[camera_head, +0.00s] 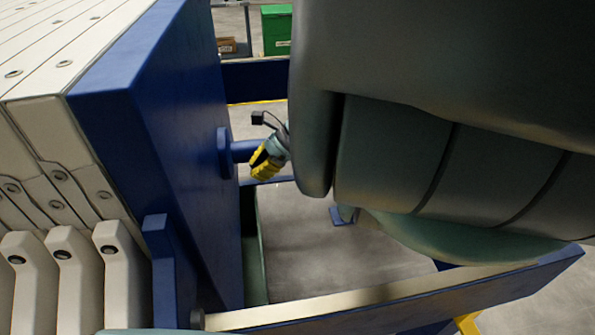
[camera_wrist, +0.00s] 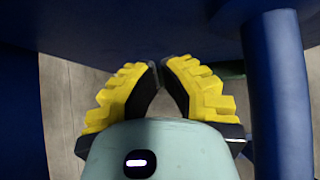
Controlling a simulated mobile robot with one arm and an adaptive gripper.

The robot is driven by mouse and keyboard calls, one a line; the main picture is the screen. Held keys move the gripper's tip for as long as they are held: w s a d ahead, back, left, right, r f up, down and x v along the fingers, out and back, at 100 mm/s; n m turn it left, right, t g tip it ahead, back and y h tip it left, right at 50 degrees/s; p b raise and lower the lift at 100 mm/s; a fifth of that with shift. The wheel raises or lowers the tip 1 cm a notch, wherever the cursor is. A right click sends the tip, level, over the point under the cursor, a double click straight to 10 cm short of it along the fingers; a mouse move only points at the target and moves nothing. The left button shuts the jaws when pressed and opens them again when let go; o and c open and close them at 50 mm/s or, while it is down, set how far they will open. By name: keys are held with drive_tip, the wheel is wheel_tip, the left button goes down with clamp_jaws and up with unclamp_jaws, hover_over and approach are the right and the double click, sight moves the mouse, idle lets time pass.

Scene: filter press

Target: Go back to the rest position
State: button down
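My gripper (camera_head: 262,168) shows in the head view, just right of the blue press plate and close to a short blue rod (camera_head: 243,151). I cannot tell whether it touches the rod. In the wrist view my gripper's yellow fingers (camera_wrist: 160,68) lean together, with tips almost meeting and nothing visible held between them. My large grey-green arm covers much of the right of the head view and hides what lies behind it.
The blue plate (camera_head: 165,130) and pale filter plates (camera_head: 45,150) fill the left. A rail (camera_head: 390,295) crosses the front. Grey floor lies between. A green bin (camera_head: 276,30) stands far back. In the wrist view, a blue bar (camera_wrist: 280,95) stands close on the right.

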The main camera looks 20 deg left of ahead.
drive_tip(key=shift+w+d+r, duration=0.5)
drive_tip(key=shift+d+r, duration=0.05)
drive_tip(key=shift+d, duration=0.15)
drive_tip(key=shift+w+d+r, duration=0.45)
drive_tip(key=shift+d+r, duration=0.05)
drive_tip(key=shift+d, duration=0.15)
